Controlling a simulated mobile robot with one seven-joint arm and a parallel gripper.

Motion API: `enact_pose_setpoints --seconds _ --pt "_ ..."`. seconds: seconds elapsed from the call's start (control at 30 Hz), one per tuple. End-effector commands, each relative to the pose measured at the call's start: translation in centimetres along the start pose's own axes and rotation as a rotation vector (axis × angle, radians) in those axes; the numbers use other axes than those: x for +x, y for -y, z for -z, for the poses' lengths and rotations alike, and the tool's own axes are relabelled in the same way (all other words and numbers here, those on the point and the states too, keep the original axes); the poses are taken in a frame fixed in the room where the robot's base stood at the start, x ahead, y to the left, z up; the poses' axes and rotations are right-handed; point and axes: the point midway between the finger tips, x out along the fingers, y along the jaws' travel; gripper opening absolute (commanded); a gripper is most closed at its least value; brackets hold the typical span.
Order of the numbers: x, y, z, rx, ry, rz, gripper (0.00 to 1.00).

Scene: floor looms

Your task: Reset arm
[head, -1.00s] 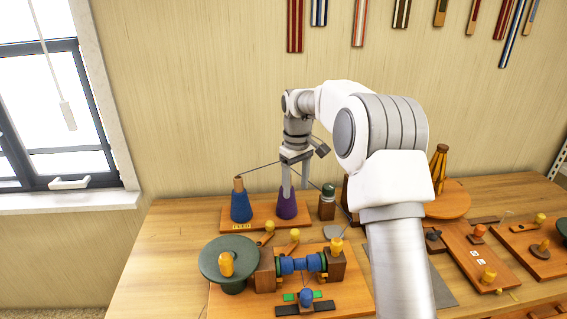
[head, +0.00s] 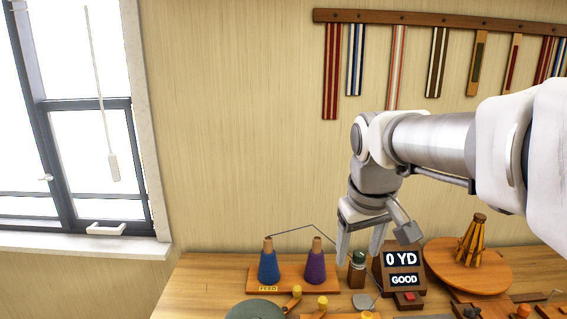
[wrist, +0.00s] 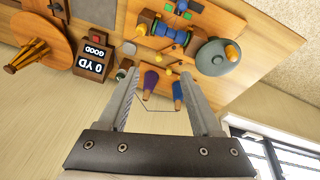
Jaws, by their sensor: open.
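My gripper (head: 358,243) is open and empty. In the head view it points down above the back of the wooden table, between the purple cone of yarn (head: 316,265) and the counter box (head: 392,269). In the wrist view my gripper (wrist: 170,100) shows two spread fingers with nothing gripped between them. The arm reaches in from the right side of the head view.
A blue cone (head: 269,265) stands beside the purple one on a board marked FEED. The counter reads 0 YD and GOOD. A round wooden stand (head: 467,265) is at right. A dark green disc (wrist: 217,57) is on the table. Striped bands (head: 331,70) hang on the wall.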

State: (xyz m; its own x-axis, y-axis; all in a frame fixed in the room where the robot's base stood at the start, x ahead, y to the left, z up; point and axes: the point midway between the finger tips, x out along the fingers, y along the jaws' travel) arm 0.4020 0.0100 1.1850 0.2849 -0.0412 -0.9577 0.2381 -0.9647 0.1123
Motion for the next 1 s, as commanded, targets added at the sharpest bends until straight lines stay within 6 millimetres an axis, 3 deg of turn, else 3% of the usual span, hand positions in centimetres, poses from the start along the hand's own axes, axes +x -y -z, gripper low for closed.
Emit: enact_pose_setpoints --seconds 0.1,0.3,0.6,0.8,1.0 --pt "-1.7 0.4 -2.9 0.046 -0.039 -0.007 0.66" --pt "-3.0 1.2 -7.6 0.126 -0.101 -0.009 0.66" --pt "-3.1 2.5 -13.5 0.234 -0.183 0.006 0.66" --pt "-2.7 2.9 -15.1 0.264 -0.206 0.013 0.66" --pt "-2.6 2.9 -15.3 0.268 -0.207 0.014 0.66"
